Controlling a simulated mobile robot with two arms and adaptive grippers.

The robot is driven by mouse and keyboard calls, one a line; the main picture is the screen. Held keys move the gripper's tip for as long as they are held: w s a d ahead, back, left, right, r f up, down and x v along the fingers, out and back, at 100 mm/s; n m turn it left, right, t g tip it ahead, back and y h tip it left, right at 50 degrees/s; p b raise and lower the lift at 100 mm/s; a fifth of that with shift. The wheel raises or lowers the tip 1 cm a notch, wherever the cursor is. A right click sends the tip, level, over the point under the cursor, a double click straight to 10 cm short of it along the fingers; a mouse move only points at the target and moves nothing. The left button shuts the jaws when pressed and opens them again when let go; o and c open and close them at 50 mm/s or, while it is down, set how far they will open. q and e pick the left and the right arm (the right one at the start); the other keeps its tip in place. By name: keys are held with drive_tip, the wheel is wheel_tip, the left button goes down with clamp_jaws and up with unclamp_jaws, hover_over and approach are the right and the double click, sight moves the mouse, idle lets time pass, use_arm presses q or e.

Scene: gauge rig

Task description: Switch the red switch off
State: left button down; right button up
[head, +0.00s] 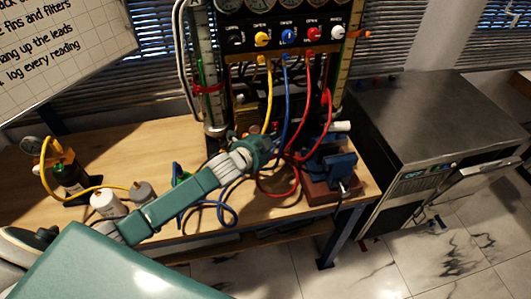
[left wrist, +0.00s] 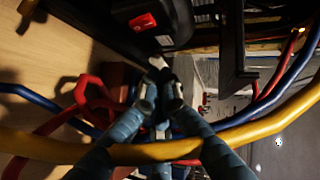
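The red switch (left wrist: 143,22) is a small red rocker on a black housing at the top of the left wrist view. In the head view I cannot make it out among the hoses and my gripper. My left gripper (head: 262,146) reaches in among the hoses at the foot of the gauge rig. In the left wrist view its two fingertips (left wrist: 160,92) stand apart with a gap between them, below the switch in the picture. They do not touch the switch. My right gripper is not in view.
Yellow (head: 269,95), blue (head: 285,110) and red (head: 327,110) hoses hang from the gauge panel (head: 290,37) around my gripper. A blue vise (head: 340,163) stands at the right of the wooden bench (head: 120,160). Bottles stand at the left. A grey cabinet (head: 440,110) is at right.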

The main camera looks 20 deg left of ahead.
use_arm(q)
drive_tip(key=s+a+b, duration=0.2)
drive_tip(key=s, duration=0.5)
drive_tip(key=shift+s+a+r, duration=0.25)
drive_tip(key=shift+s+r, duration=0.05)
drive_tip(key=shift+s, duration=0.1)
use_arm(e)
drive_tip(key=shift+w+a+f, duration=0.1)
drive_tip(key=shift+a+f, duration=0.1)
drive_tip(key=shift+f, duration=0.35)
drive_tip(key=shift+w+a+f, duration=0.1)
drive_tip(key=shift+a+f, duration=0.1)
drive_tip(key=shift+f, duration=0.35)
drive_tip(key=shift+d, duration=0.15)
